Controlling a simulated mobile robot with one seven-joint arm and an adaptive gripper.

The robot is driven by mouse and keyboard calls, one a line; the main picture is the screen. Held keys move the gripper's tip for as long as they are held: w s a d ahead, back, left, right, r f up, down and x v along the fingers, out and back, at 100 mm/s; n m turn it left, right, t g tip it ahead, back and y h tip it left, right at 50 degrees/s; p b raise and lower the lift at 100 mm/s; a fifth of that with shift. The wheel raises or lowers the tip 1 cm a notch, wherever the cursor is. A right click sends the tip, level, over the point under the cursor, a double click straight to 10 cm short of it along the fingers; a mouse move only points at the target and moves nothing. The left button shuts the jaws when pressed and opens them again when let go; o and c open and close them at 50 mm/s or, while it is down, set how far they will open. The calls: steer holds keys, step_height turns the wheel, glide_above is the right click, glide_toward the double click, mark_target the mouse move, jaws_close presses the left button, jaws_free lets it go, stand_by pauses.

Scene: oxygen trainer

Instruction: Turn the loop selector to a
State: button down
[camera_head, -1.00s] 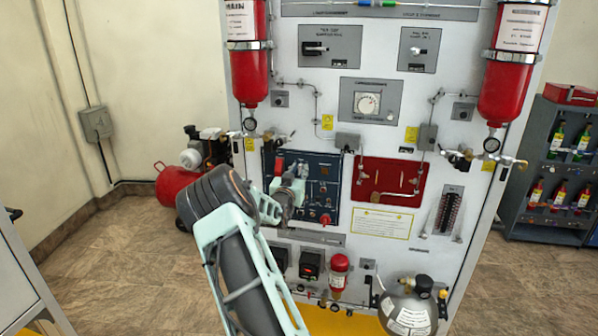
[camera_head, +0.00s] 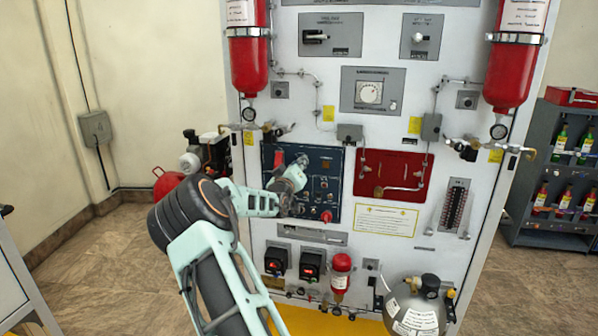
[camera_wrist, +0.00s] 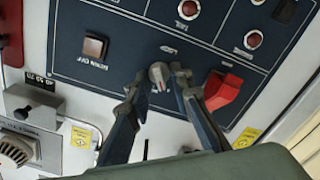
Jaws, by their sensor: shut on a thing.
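The loop selector appears as a small grey knob (camera_wrist: 158,75) on the dark blue panel (camera_wrist: 130,25) in the wrist view. My gripper (camera_wrist: 161,84) has its two fingers on either side of the knob and is shut on it. The small label beside the knob is hard to read, and its pointer setting is unclear. My own wrist hides the knob there.
A red rocker switch (camera_wrist: 222,90) sits right beside the right finger. A brown square switch (camera_wrist: 95,46) is to the left. A red knob (camera_head: 326,216) is at the panel's lower edge. A dark red panel (camera_head: 390,177) is to the right.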

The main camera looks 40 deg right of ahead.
steer(key=shift+n+b, duration=0.45)
steer(key=shift+n, duration=0.35)
steer(key=c, duration=2.1)
jaws_free()
steer(key=shift+a, duration=0.1)
steer(key=v, duration=1.2)
